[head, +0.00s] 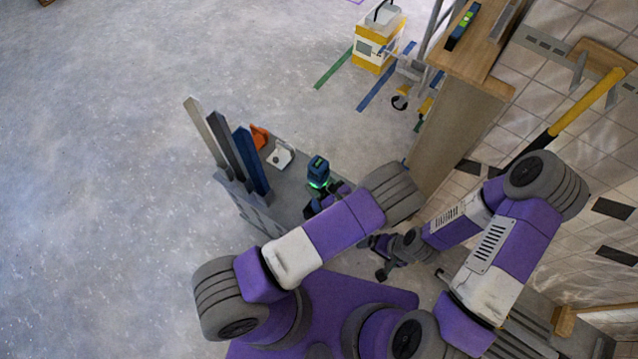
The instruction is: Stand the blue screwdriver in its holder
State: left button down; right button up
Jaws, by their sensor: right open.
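I cannot make out the blue screwdriver or its holder for certain. A grey bench (290,187) stands left of centre. At its left end, tall pale, grey and dark blue slats (250,160) stand upright. A small dark blue block-like thing (318,168) with a green glow under it is at the bench's right side. My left gripper (322,200) is by that thing, partly hidden by its own arm, and its jaws cannot be read. My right gripper (374,258) is open, fingers apart, with nothing visible between them, to the right of the bench.
An orange thing (259,138) and a white thing (280,154) lie on the bench. A wooden cabinet (450,125) carries a level (462,27). A yellow-and-white machine (377,40) stands at the back. A yellow pole (588,100) leans right. The left floor is clear.

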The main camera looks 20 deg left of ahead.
pick_arm(q)
jog(key=shift+f+b, duration=2.25)
jog(key=shift+f, duration=0.05)
dwell(1.5)
grip_release()
jog(key=shift+f, duration=0.1)
jog(key=shift+s+d, duration=0.1)
jog(key=shift+d, duration=0.05)
dwell(0.7)
jog(key=shift+s+d, duration=0.45)
jog(key=shift+d, duration=0.2)
jog(key=shift+s+d, duration=0.4)
jog(key=shift+d, duration=0.2)
